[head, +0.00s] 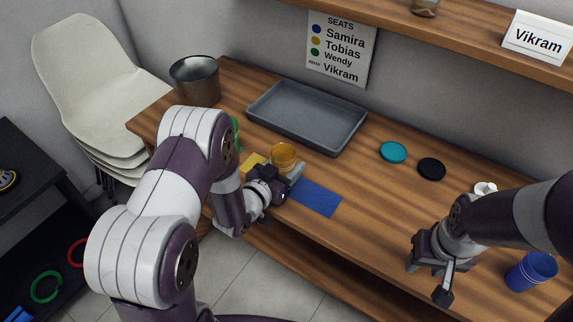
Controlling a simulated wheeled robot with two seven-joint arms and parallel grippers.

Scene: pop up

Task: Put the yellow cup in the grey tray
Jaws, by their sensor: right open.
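The yellow cup (283,154) stands on the wooden table, just in front of the grey tray and by a yellow mat (252,162). The grey tray (338,145) is a shallow rectangle at the back of the table and looks empty. My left gripper (287,176) is right at the near side of the yellow cup. Its fingers are partly hidden, and I cannot tell whether they grip the cup. My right gripper (427,279) is open and empty over the front of the table, left of a blue cup (531,271).
A blue mat (316,197) lies right of my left gripper. A metal bucket (195,80) stands at the back left. A teal disc (393,152), a black disc (431,169) and a white cup (485,188) are to the right. A shelf (470,30) overhangs the back.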

